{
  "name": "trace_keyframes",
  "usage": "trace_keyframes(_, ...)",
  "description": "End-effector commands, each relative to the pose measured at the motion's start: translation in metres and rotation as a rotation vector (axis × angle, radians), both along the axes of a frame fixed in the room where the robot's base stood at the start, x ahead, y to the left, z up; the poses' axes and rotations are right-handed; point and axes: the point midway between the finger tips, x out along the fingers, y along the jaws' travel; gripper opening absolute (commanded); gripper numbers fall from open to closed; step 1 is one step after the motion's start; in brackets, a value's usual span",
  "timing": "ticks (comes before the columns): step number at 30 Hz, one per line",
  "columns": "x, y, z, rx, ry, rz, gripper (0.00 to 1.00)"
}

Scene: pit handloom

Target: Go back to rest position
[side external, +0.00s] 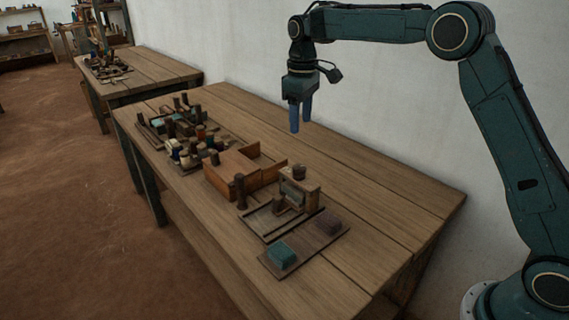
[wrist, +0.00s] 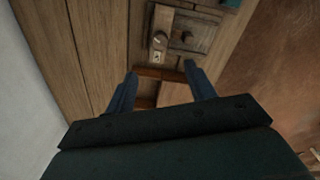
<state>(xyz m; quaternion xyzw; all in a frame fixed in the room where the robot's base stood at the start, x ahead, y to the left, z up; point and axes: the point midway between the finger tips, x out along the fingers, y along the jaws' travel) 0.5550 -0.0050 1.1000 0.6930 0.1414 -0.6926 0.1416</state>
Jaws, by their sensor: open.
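My gripper (side external: 300,117) hangs above the back part of the wooden table, near the white wall, with its blue fingers pointing down. It is open and empty, and the fingers are clear of the table. In the wrist view the two fingers (wrist: 160,85) stand apart, with the edge of a wooden box (wrist: 160,74) visible below and between them. My arm reaches over from the right side.
The table (side external: 400,208) carries an open wooden box (side external: 222,186), a small loom-like frame (side external: 298,190), a board with a teal block (side external: 281,256), and a cluttered tray (side external: 152,135). The table's back strip is bare. A second table (side external: 150,75) stands behind; a white wall (side external: 390,110) runs alongside.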

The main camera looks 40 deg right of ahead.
Motion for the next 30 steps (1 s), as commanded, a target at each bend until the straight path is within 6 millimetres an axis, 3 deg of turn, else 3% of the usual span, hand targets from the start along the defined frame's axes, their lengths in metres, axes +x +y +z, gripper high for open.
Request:
trace_keyframes(19, -0.008, 0.000, 0.013, 0.001, -0.014, -0.010, 0.55)
trace_keyframes(23, -0.021, 0.001, 0.027, 0.000, -0.035, -0.026, 0.55)
trace_keyframes(30, -0.062, 0.002, 0.060, 0.002, -0.095, -0.074, 0.55)
